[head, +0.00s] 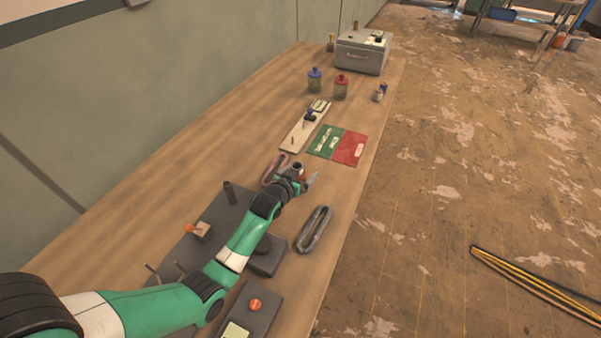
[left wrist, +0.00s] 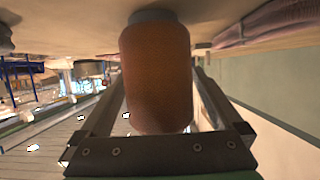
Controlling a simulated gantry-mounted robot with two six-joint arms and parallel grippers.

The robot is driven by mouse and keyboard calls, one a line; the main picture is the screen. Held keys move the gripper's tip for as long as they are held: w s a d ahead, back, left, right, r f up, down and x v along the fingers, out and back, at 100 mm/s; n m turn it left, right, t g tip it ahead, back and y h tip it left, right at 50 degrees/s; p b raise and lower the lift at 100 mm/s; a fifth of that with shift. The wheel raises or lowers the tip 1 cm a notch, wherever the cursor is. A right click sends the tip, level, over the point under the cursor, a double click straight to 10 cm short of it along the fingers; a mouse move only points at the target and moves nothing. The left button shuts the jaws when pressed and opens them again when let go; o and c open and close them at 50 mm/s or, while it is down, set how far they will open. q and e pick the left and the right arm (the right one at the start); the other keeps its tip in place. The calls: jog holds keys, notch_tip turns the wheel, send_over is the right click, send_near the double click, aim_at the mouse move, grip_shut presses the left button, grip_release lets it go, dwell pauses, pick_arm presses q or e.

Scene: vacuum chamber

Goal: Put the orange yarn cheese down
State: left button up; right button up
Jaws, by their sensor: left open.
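The orange yarn cheese (left wrist: 157,75) fills the middle of the left wrist view, which shows the table top along its upper edge. The grey end of its core meets the table surface there, and the cheese looks upright. My left gripper (head: 308,181) is low over the table in the head view, with its fingers open. In the left wrist view the two fingers lie on either side of the cheese, with gaps beside it. In the head view the gripper mostly hides the cheese. My right gripper is not in view.
A pink loop (head: 268,171) lies just left of the gripper and a grey loop (head: 314,229) nearer. Beyond are a green and red mat (head: 350,147), a pale board (head: 293,138), two lidded jars and a grey box (head: 360,57). The table's right edge is close.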

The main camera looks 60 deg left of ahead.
pick_arm(q)
jog(key=shift+r, duration=0.35)
jog(key=p+v, duration=0.6)
jog(key=p, duration=0.1)
jog(key=shift+s+d+r, duration=0.15)
jog(key=shift+r, duration=0.05)
jog(key=shift+s+d+p, duration=0.3)
jog(key=shift+s, duration=0.05)
